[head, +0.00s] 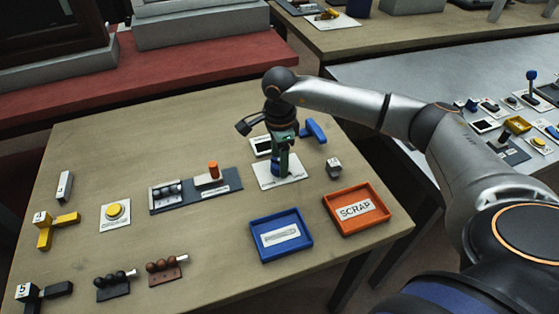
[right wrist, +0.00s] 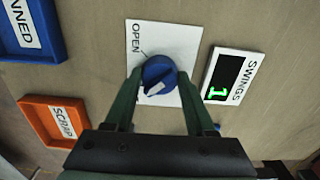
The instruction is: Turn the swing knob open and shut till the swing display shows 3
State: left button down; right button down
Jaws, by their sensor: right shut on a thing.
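The swing knob (right wrist: 158,72) is round and blue with a white pointer mark, on a white plate (right wrist: 177,38) lettered OPEN. In the right wrist view the mark points down-left, away from the word OPEN. The swing display (right wrist: 222,88), labelled SWINGS, shows a green 1. In the head view the display (head: 261,146) sits just behind the plate (head: 287,182). My right gripper (right wrist: 158,76) points down with its two fingers on either side of the knob, shut on it; in the head view the gripper (head: 281,155) hides most of the knob. My left gripper is not in view.
A blue tray (head: 281,252) and an orange SCRAP tray (head: 384,220) stand in front of the plate. A blue handle-like piece (head: 314,131) and a small grey block (head: 334,167) are close by. A yellow button (head: 116,212) is further left.

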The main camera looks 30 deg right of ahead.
dwell(0.4)
jog(key=shift+c, duration=1.2)
grip_release()
jog(key=shift+r, duration=0.15)
notch_tip(320, 180, up, 12)
jog(key=shift+r, duration=0.15)
